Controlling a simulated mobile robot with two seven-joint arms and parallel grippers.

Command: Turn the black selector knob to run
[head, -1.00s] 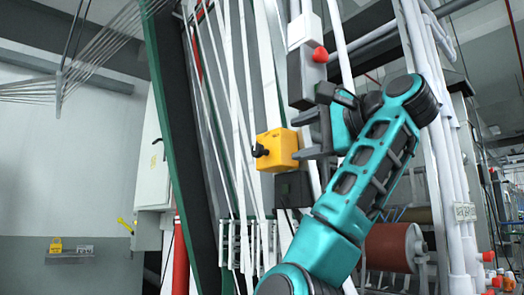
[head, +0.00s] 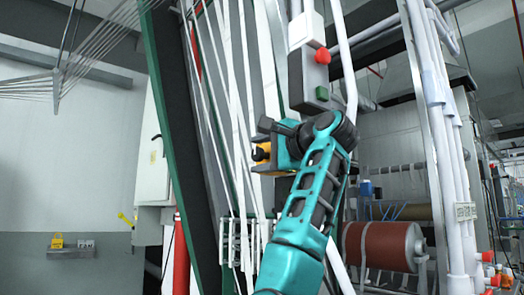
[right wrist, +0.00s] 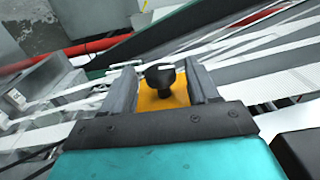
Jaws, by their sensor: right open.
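The black selector knob (head: 260,153) sticks out of the left side of a yellow box (head: 267,168), partly covered by my right gripper in the head view. In the right wrist view the knob (right wrist: 160,76) sits between the two fingers, with the yellow box (right wrist: 152,102) behind it and a pale mark on its top. My right gripper (right wrist: 160,70) is open, with a visible gap between the knob and each finger. In the head view the right gripper (head: 264,138) is at the box, one dark finger showing above the knob. My left gripper is not in view.
A grey control box with a red button (head: 322,56) and a green button (head: 322,93) hangs above right of the gripper. White webbing strands (head: 235,110) run close behind and left. A red-brown roller (head: 380,246) stands at lower right.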

